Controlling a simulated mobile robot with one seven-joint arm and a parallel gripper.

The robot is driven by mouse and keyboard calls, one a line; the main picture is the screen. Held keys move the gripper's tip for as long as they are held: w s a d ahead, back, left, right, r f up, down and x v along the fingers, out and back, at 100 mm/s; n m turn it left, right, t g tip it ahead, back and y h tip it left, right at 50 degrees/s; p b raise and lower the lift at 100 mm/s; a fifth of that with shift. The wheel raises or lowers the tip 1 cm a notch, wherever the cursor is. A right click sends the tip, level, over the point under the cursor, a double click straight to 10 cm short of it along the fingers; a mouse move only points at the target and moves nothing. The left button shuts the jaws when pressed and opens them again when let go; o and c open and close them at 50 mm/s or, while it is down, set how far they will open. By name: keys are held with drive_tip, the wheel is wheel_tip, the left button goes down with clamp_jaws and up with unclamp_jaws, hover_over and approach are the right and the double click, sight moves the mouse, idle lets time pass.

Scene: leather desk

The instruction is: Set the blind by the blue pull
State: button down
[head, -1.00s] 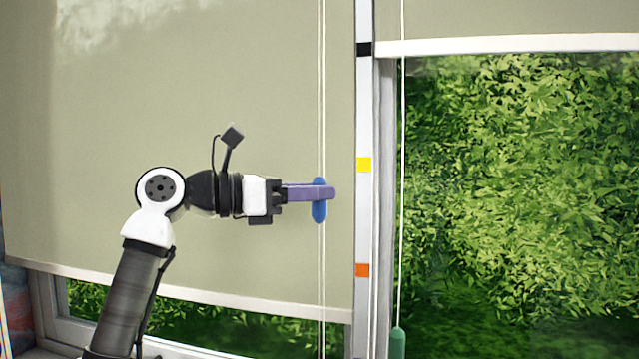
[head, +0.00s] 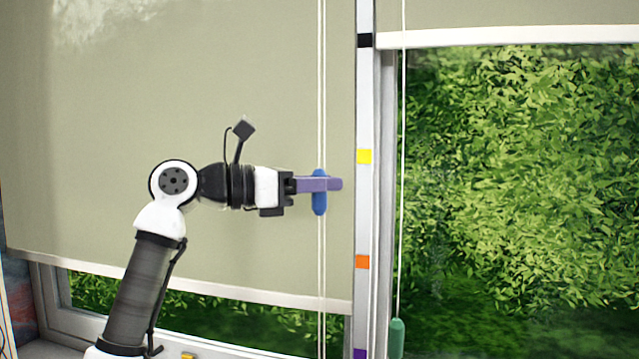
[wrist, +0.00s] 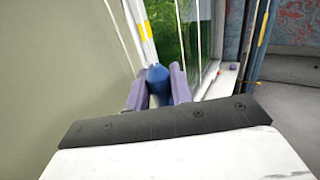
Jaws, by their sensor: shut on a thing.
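The blue pull (head: 319,203) hangs on a pale cord in front of the left blind (head: 200,100). It is upright, with its ends showing above and below my fingers. My gripper (head: 320,184) has purple fingers and is shut on the pull. The wrist view shows the blue pull (wrist: 158,80) between the two fingers (wrist: 157,92). The left blind is lowered far down, with its white bottom bar (head: 200,288) below the orange mark's height at the cord side. The post beside it bears black (head: 365,40), yellow (head: 364,156), orange (head: 362,262) and purple (head: 360,353) marks.
A second blind (head: 510,38) on the right is raised high, showing green leaves outside. Its green pull (head: 397,337) hangs low on its own cord, right of the post. Window frame and sill lie below the left blind.

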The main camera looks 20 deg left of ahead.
wheel_tip(320, 180, up, 14)
drive_tip(key=p, duration=0.5)
drive_tip(key=shift+r, duration=0.1)
drive_tip(key=c, duration=1.3)
unclamp_jaws()
drive_tip(key=shift+a+f, duration=0.15)
drive_tip(key=shift+f, duration=0.05)
drive_tip(key=b+v, duration=0.2)
drive_tip(key=v, duration=1.1)
drive_tip(key=shift+s+a, duration=0.2)
drive_tip(key=shift+s, duration=0.1)
